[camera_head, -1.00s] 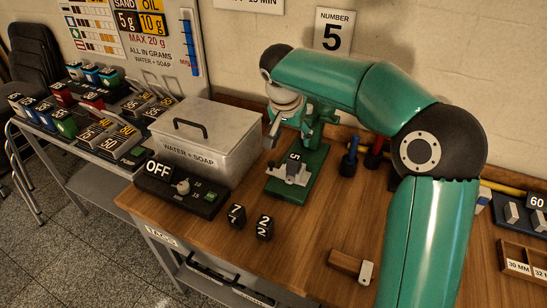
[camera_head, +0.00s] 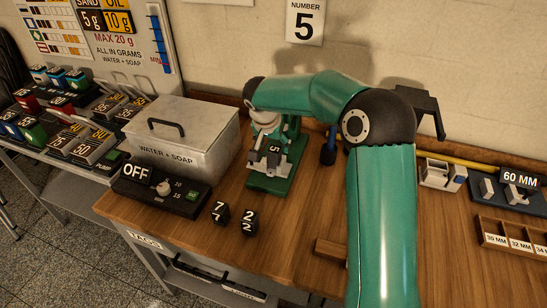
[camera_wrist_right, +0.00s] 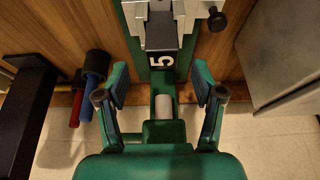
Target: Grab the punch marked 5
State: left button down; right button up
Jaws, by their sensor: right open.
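The punch marked 5 (camera_head: 274,149) is a black block with a white 5, seated in the green press (camera_head: 268,184) on the workbench. My right gripper (camera_head: 258,138) is close to it, at the press, partly hidden by my own arm. In the right wrist view the punch (camera_wrist_right: 163,60) shows beyond the fingertips, with the gripper (camera_wrist_right: 160,86) open and its two fingers apart on either side. Nothing is between the fingers. My left gripper is not in view.
Punches marked 7 (camera_head: 219,212) and 2 (camera_head: 249,221) stand on the bench in front. A grey water and soap box (camera_head: 185,140) and a control box reading OFF (camera_head: 160,188) stand left of the press. A blue-handled tool (camera_head: 328,150) stands right.

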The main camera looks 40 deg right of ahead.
aim_at(274, 149)
jog(key=shift+p+x, duration=0.45)
jog(key=shift+x, duration=1.9)
jog(key=shift+a, duration=0.1)
grip_shut()
